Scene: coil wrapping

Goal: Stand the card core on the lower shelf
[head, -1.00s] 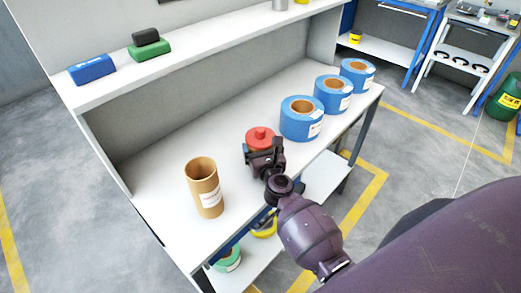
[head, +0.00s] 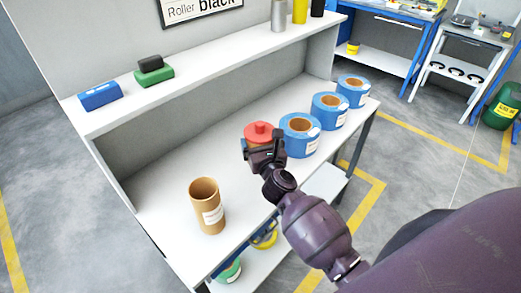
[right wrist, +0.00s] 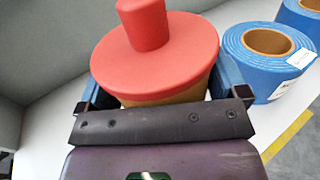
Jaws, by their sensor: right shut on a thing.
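The card core (head: 207,208), a brown open tube with a white label, stands upright on the left part of the worktop (head: 165,185). My right gripper (head: 262,148) is right of and beyond it, in line with the blue coils. In the right wrist view, the gripper (right wrist: 165,98) is shut on a red-topped piece (right wrist: 155,62) with a round knob and a tan body below. Whether that piece touches the worktop is hidden. The lower shelf (head: 325,188) is a white board under the worktop, partly hidden by my arm. My left gripper is not in view.
Several blue coils (head: 299,135) line the worktop's right side. A green coil (head: 230,270) and a yellow coil (head: 265,237) lie on the lower shelf. The upper shelf (head: 215,85) carries a blue block (head: 100,96) and a green block (head: 154,76). The worktop behind the core is clear.

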